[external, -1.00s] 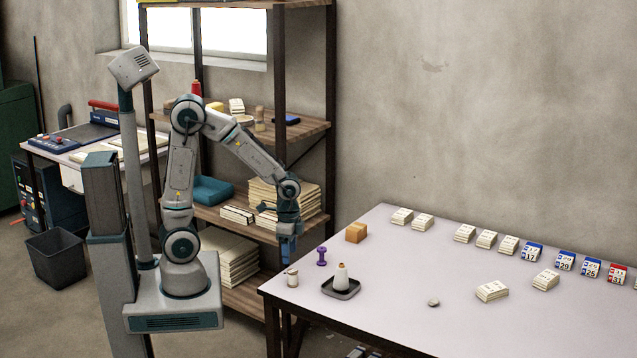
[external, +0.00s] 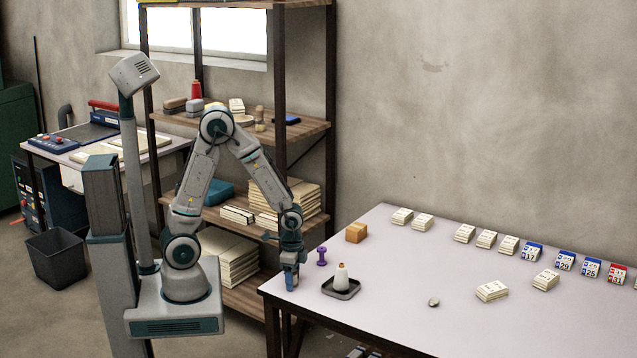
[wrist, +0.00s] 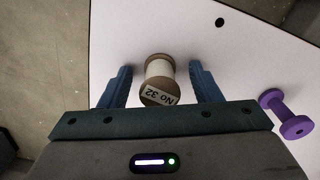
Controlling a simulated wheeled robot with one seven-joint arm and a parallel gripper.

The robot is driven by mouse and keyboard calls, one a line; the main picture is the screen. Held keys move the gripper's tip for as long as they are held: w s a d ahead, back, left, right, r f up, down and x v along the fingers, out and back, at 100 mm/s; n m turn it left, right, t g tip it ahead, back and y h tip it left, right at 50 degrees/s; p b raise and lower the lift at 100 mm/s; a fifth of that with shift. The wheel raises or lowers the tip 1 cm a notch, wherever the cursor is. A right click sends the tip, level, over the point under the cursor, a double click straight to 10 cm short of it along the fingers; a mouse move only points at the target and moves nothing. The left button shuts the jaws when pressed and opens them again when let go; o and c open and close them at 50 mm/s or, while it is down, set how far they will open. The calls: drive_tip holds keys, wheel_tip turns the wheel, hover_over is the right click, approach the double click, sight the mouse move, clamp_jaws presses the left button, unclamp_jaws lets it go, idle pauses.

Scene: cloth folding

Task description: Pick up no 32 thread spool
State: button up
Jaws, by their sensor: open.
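The No 32 thread spool (wrist: 159,80) is a wooden spool with white thread and a "No 32" label. In the wrist view it stands on the white table between the two blue fingers of my open gripper (wrist: 160,85), with gaps on both sides. In the external view my gripper (external: 291,283) points down at the table's near left corner and hides the spool. Whether the fingertips are level with the spool, I cannot tell.
A purple spool (wrist: 287,114) stands close beside my gripper. An orange block (external: 356,232) and paper stacks (external: 491,290) lie farther on the white table (external: 420,270).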

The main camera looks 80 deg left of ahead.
drive_tip(key=c, duration=1.1)
drive_tip(key=shift+o, duration=0.2)
